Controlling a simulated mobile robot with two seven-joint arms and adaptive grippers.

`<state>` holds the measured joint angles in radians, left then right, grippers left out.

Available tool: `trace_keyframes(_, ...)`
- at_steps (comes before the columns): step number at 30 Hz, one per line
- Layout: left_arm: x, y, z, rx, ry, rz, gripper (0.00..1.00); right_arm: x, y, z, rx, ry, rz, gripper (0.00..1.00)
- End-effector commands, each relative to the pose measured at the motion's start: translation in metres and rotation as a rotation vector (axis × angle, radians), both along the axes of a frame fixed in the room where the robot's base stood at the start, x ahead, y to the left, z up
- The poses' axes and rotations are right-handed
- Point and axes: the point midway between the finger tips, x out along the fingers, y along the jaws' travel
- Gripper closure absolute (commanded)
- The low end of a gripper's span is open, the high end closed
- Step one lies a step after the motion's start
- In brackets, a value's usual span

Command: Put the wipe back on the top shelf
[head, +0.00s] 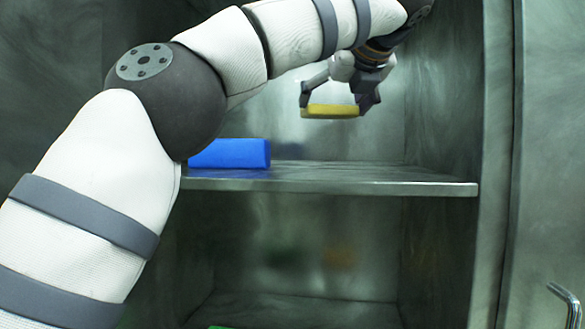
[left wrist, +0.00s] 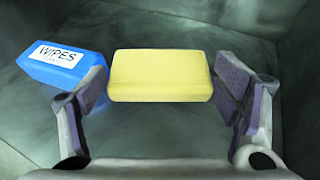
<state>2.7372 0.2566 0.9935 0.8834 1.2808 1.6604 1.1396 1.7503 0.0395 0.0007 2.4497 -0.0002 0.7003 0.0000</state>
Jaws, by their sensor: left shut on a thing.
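The wipe, a yellow block (head: 331,111), is held between the fingers of my left gripper (head: 336,104). It also shows in the left wrist view (left wrist: 161,76), with a finger at each end. My left gripper is shut on it and holds it in the air above the metal shelf (head: 370,182), roughly level and clear of the surface. A blue pack (head: 230,153) stands on the left part of the shelf, partly hidden by my left arm. The left wrist view shows it with a white WIPES label, beside the left finger. My right gripper is not in view.
The shelf is inside a metal cabinet with walls on both sides (head: 440,90). The shelf's middle and right are bare. Below is a lower compartment with a bit of something green (head: 220,327) at the picture's bottom edge. A handle (head: 567,298) shows at the lower right.

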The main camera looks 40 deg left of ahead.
Motion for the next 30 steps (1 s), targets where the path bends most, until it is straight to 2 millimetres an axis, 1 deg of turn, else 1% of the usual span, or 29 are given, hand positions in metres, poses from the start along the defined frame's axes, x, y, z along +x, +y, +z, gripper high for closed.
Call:
trace_keyframes(3, -0.001, -0.001, -0.001, 0.002, -0.001, -0.001, 0.33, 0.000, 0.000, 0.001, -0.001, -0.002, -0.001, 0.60)
trace_keyframes(5, -0.001, -0.001, -0.008, 0.003, 0.001, -0.002, 0.33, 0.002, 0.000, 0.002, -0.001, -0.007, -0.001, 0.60)
trace_keyframes(9, -0.002, 0.000, -0.038, 0.003, -0.001, -0.003, 0.33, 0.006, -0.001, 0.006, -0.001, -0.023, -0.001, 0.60)
trace_keyframes(13, -0.002, 0.000, -0.059, 0.003, -0.001, -0.001, 0.33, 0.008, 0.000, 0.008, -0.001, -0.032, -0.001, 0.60)
trace_keyframes(15, -0.003, -0.001, -0.075, 0.003, 0.000, -0.003, 0.33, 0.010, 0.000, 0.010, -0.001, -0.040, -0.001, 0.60)
trace_keyframes(18, -0.002, -0.001, -0.092, 0.003, -0.002, -0.002, 0.33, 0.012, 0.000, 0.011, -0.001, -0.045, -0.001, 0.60)
trace_keyframes(21, -0.001, -0.001, -0.099, 0.001, -0.003, -0.001, 0.33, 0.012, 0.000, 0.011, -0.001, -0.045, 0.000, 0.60)
trace_keyframes(29, -0.001, -0.001, -0.101, 0.001, -0.001, -0.001, 0.33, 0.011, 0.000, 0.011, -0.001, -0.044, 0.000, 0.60)
trace_keyframes(30, -0.001, -0.001, -0.102, 0.001, -0.001, -0.001, 0.15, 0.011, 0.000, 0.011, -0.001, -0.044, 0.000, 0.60)
